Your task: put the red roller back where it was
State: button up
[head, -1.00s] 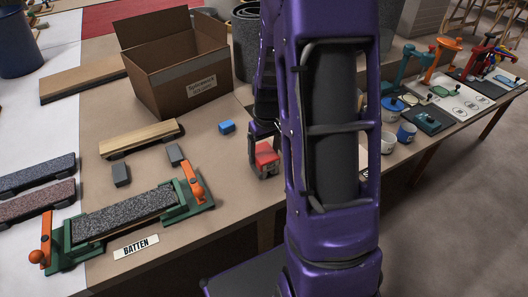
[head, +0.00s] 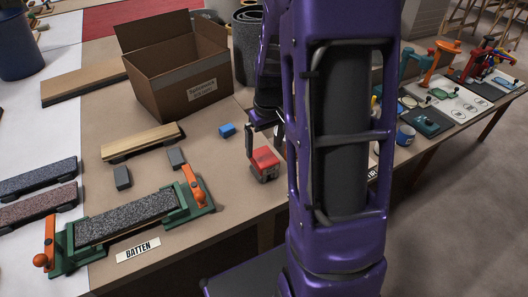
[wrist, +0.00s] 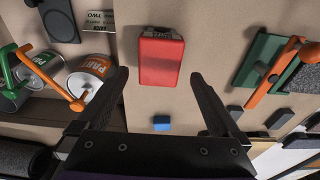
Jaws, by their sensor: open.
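A boxy red thing with a grey end, which I take to be the red roller (head: 264,161), rests on the bench near its front edge. In the wrist view the red roller (wrist: 161,58) lies just beyond the fingertips, in line with the gap between them. My gripper (wrist: 157,78) is open and empty, its two dark fingers apart from the roller. In the head view my gripper (head: 264,141) is just above and behind the roller, partly hidden by my purple arm.
A small blue block (head: 227,130) lies behind the roller. The open cardboard box (head: 182,84) stands further back. The batten fixture (head: 127,219) with orange clamps is at left, near two grey blocks. Paint cans (wrist: 85,76) show in the wrist view.

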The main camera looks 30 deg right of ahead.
aim_at(266, 160)
notch_tip(266, 160, up, 7)
jog(key=p, duration=0.1)
jog(key=shift+s, duration=0.45)
jog(key=shift+r, duration=0.1)
